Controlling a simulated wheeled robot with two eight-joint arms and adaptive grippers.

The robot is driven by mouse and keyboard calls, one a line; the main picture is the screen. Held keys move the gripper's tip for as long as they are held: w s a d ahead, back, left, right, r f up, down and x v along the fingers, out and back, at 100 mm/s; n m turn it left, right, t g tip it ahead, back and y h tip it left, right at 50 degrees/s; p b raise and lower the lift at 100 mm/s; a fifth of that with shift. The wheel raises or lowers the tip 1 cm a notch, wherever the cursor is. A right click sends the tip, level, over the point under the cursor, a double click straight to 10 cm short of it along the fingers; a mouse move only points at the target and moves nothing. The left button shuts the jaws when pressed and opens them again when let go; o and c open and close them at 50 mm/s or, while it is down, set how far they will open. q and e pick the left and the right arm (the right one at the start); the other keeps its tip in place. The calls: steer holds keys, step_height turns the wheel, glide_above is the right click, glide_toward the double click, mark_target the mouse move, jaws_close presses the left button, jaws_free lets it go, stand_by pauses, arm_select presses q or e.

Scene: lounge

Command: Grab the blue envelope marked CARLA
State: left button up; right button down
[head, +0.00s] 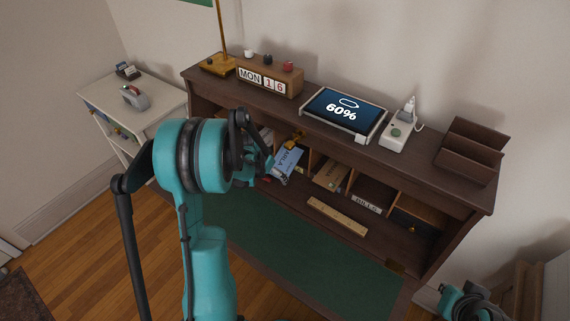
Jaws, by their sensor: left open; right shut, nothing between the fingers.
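A blue envelope (288,161) leans out of a pigeonhole in the dark wooden desk. Its lettering looks like MILA, not CARLA. No envelope that I can read as CARLA shows. My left gripper (262,158) is open, in front of the pigeonholes and just left of the blue envelope. My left arm and wrist hide the left pigeonholes and whatever is in them. I cannot tell whether the gripper touches anything. My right gripper (474,303) is shut and empty, low at the right edge, away from the desk.
A wooden ruler (337,216) lies below the pigeonholes. The green writing surface (300,252) is clear. A white side table (150,103) stands left.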

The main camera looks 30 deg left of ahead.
mark_target(282, 165)
arm_select(q)
steer(key=shift+w, duration=0.7)
steer(key=w+b, duration=0.1)
steer(key=w, duration=0.2)
steer(key=w+f+b, duration=0.1)
steer(key=w, duration=0.1)
steer(key=shift+w+d+f+b, duration=0.1)
steer(key=shift+d+b, duration=0.15)
steer(key=shift+b, duration=0.05)
steer(key=c, duration=1)
